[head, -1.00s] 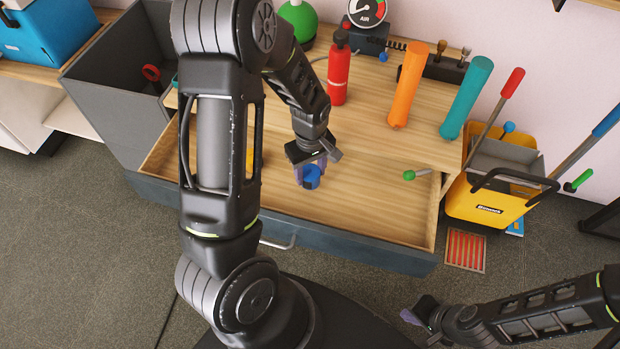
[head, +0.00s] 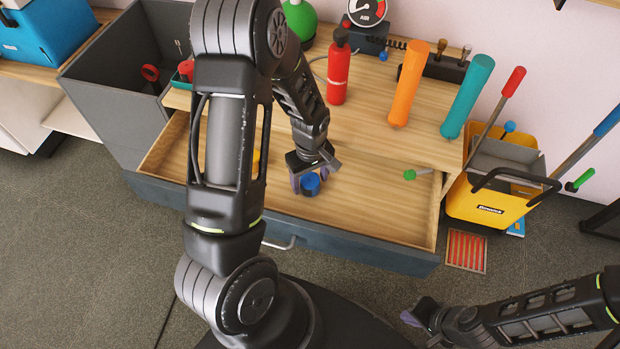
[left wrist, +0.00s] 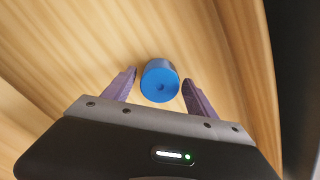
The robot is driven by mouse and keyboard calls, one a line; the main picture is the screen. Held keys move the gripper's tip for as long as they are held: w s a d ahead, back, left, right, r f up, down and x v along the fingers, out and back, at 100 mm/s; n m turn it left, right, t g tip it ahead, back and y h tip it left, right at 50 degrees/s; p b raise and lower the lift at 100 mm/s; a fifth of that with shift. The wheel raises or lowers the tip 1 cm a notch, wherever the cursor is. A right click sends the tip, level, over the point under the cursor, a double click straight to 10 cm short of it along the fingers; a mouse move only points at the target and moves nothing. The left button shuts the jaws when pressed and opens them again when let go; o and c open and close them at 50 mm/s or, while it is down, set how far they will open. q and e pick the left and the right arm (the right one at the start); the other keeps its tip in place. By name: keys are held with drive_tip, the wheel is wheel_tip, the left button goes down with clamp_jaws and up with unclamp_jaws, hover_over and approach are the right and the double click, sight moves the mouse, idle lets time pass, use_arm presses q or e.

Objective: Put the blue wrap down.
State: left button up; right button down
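The blue wrap (head: 310,184) is a short blue cylinder in the open wooden drawer (head: 375,210). It stands upright, its round end facing up in the left wrist view (left wrist: 160,82). My left gripper (head: 311,180) is open above the drawer floor, with one purple finger on each side of the wrap. In the left wrist view a gap shows between the wrap and each finger, so the gripper (left wrist: 160,88) does not grip it. My right gripper (head: 423,328) is low at the right, away from the drawer, and looks open and empty.
Red (head: 338,75), orange (head: 409,85) and teal (head: 467,95) upright items stand on the worktop behind. A yellow bucket (head: 485,205) stands right of the drawer. The drawer's right half is mostly clear.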

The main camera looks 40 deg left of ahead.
sight(310, 180)
use_arm(q)
drive_tip(key=shift+r, duration=0.45)
wheel_tip(310, 180, up, 12)
drive_tip(key=p, duration=0.2)
drive_tip(key=shift+f+p, duration=0.25)
drive_tip(key=shift+p, duration=0.05)
idle(0.4)
